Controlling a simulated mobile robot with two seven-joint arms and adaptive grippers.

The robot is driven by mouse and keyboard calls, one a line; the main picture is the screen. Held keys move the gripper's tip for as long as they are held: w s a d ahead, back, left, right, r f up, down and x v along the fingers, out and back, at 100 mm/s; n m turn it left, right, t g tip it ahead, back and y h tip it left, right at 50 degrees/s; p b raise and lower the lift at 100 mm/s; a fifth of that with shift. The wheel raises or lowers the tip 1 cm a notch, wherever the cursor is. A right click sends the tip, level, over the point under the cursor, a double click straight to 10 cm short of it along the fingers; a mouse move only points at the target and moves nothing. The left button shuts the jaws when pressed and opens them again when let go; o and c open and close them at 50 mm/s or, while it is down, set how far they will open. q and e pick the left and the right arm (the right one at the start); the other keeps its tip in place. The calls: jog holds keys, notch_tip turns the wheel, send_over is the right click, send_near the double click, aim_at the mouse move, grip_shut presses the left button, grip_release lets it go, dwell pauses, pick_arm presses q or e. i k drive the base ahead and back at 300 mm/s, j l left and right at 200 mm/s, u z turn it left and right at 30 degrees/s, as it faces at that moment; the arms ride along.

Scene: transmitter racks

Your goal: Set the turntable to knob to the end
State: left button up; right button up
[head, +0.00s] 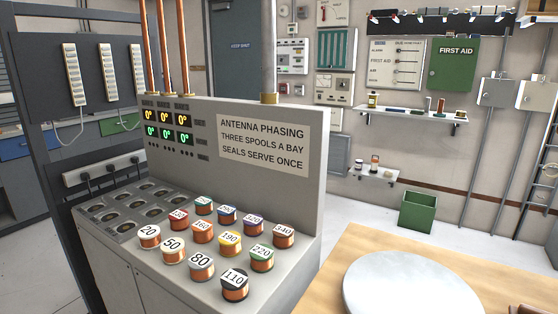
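A round, pale grey disc (412,288), likely the turntable, lies on a light wooden table at the bottom right of the head view. Its near edge is cut off by the bottom of the picture. Its visible top is bare. I cannot make out a knob on it. Neither of my grippers is in view.
Left of the wooden table (350,250) stands a grey console (311,200) with numbered copper spools (235,285), empty round sockets (110,214) and digital displays (168,124). A green bin (418,212) stands on the floor behind. Wall shelves (415,118) hold small items.

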aim_at(386, 281)
jog(key=k+j, duration=0.75)
jog(key=k, duration=0.05)
